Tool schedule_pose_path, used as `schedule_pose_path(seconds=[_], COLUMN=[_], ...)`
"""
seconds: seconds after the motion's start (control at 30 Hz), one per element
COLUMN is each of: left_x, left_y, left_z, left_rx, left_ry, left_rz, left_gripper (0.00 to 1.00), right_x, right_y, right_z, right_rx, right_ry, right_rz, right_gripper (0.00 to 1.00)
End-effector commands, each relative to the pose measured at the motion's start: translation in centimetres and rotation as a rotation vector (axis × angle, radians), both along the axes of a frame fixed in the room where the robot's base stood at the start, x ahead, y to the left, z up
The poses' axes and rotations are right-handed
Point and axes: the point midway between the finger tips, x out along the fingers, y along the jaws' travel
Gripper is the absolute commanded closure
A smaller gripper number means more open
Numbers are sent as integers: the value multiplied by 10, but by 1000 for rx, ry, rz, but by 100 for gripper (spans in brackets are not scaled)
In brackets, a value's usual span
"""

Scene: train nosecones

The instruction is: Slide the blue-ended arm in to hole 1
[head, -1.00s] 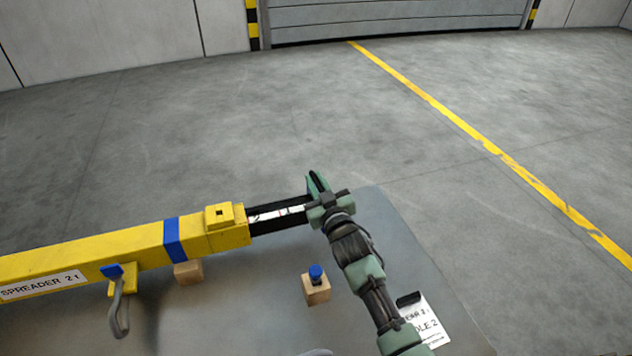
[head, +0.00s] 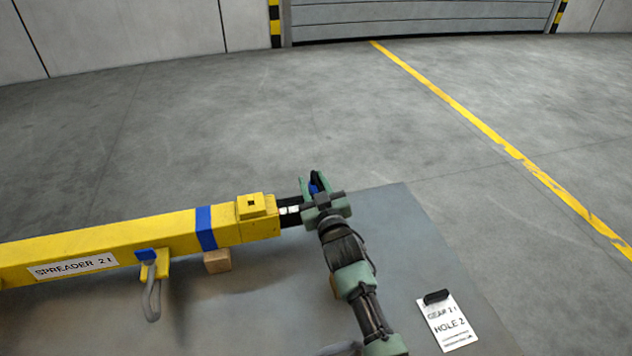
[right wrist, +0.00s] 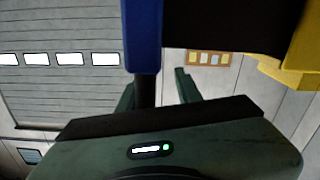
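The yellow spreader beam (head: 120,241) lies across the left of the head view. Its black inner arm (head: 290,212) sticks out of the right end by a short length, with a white marking strip. The arm's blue end (head: 313,187) shows between the fingers of my right gripper (head: 314,185). In the right wrist view the blue end (right wrist: 143,35) and a dark stem below it stand between the fingers, with a gap beside the right finger. The gripper (right wrist: 158,92) looks open around the stem. The hole itself cannot be made out. My left gripper is out of view.
A grey table (head: 250,315) lies under the beam. A wooden block (head: 217,261) shows under it. A blue-topped pin with a grey loop (head: 152,290) hangs from its side. The floor beyond is clear.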

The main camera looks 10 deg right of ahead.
Motion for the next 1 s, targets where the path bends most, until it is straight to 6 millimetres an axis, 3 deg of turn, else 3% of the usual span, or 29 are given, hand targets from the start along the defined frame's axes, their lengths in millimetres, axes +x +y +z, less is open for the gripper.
schedule_pose_path(seconds=[0.37,0.47,1.0], left_x=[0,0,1], left_y=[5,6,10], left_z=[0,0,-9], left_rx=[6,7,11], left_ry=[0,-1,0], left_rz=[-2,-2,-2], left_gripper=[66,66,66], right_x=[1,1,1], right_y=[-4,-4,0], right_z=[11,27,158], right_rx=[-1,-3,-2], right_ry=[-4,-5,-7], right_rz=[-4,-5,-1], right_gripper=[66,66,66])
